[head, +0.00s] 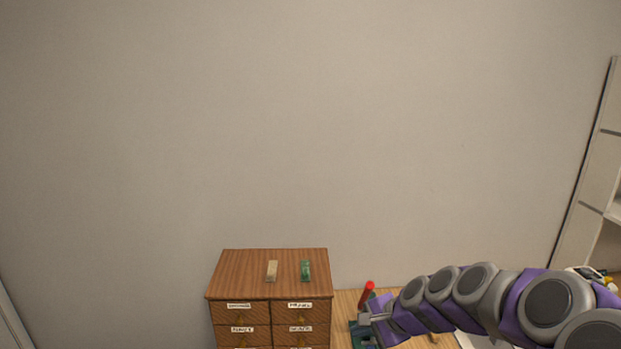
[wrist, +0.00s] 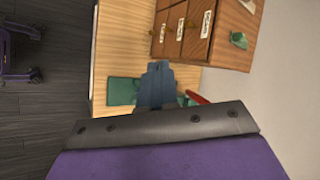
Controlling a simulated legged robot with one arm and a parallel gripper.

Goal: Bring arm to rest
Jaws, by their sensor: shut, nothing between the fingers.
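My grey and purple arm reaches in from the right in the head view. My gripper (head: 366,318) is at its left end, over the wooden table and to the right of the small drawer cabinet. In the wrist view my gripper (wrist: 155,68) is shut and nothing shows held between its fingers. A green object (wrist: 124,91) lies on the table close beside the fingers. A red handle-like object (head: 367,293) stands just behind my gripper, and its lower part is hidden.
The wooden cabinet (head: 268,270) with labelled drawers carries a beige block (head: 272,271) and a green block (head: 306,271) on top. The table (head: 344,301) shows beside it. A white shelf unit (head: 590,190) stands at the right. The wall behind is bare.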

